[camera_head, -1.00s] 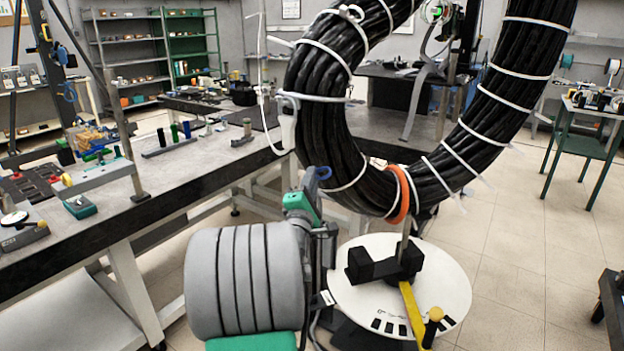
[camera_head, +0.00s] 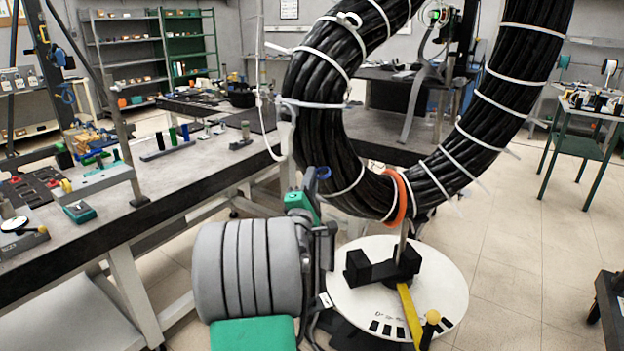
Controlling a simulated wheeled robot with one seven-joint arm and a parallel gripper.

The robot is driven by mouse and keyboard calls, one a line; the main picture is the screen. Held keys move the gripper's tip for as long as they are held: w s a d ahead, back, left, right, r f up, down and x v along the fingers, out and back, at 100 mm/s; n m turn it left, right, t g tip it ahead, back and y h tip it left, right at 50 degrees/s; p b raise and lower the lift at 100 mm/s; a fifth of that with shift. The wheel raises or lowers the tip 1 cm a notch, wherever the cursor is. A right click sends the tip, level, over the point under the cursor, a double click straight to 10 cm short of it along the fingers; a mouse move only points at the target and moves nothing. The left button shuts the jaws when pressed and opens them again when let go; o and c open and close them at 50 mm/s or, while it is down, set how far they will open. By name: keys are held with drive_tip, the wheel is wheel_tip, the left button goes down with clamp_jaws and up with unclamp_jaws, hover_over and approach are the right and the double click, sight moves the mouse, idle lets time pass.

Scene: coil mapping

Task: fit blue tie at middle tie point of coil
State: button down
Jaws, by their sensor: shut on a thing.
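The coil (camera_head: 345,160) is a thick black cable bundle hanging in a large loop, its top cut off by the picture edge. Several white ties (camera_head: 320,104) go around it, and an orange tie (camera_head: 396,198) sits near its lowest part. My gripper (camera_head: 316,190), at the end of my grey and teal arm, is in front of the coil's lower left. It is shut on the blue tie (camera_head: 323,173), of which only a small curved part shows. The blue tie appears close to the coil; I cannot tell if they touch. The fingertips are largely hidden.
A round white base (camera_head: 450,290) with a black block and a yellow bar stands under the coil. A long workbench (camera_head: 80,245) with tools runs along the left. A green-legged table (camera_head: 585,150) stands at the right. Open floor lies right of the base.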

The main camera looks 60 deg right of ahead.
drive_tip(key=shift+w+d+r+p, duration=0.1)
drive_tip(key=shift+d+r+p, duration=0.15)
drive_tip(key=shift+d+p, duration=0.3)
idle(0.5)
drive_tip(key=c, duration=1.3)
unclamp_jaws()
drive_tip(key=shift+c, duration=0.2)
drive_tip(key=shift+f, duration=0.1)
